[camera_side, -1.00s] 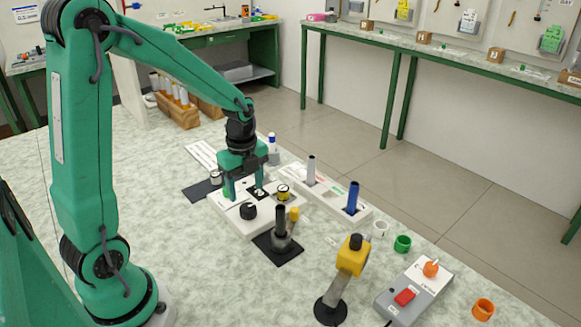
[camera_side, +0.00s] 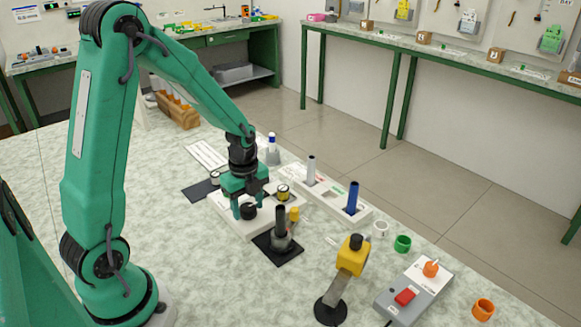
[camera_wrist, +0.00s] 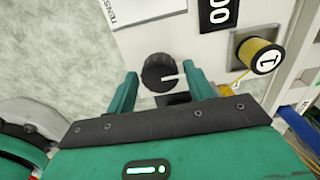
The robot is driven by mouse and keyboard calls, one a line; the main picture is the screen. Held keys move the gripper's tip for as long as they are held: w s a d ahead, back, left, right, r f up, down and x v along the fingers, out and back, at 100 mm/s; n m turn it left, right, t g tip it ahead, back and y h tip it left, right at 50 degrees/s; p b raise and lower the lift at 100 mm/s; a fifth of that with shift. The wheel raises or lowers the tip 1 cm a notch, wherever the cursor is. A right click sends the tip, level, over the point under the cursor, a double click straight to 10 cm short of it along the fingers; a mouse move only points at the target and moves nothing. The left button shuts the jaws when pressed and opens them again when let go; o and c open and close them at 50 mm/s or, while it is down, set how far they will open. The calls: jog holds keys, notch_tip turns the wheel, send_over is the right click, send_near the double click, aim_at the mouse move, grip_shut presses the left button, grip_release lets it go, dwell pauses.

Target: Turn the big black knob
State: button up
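The big black knob (camera_side: 248,212) sits on a white panel (camera_side: 228,222). In the wrist view the knob (camera_wrist: 157,73) is round, with a white pointer mark toward the right finger. My gripper (camera_side: 249,208) is low over the panel and pointing down, with one finger on each side of the knob. In the wrist view my gripper (camera_wrist: 160,76) is open, with gaps visible between both fingers and the knob. The fingertips' height against the knob is hard to judge.
A yellow spool marked 1 (camera_wrist: 261,56) stands right of the knob on the panel. A dark upright cylinder on a black base (camera_side: 281,232) is close in front. A white rack with a blue rod (camera_side: 352,197) lies to the right. A yellow-headed stand (camera_side: 352,255) is nearer the camera.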

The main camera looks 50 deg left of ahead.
jog(key=c, duration=0.7)
jog(key=shift+c, duration=0.2)
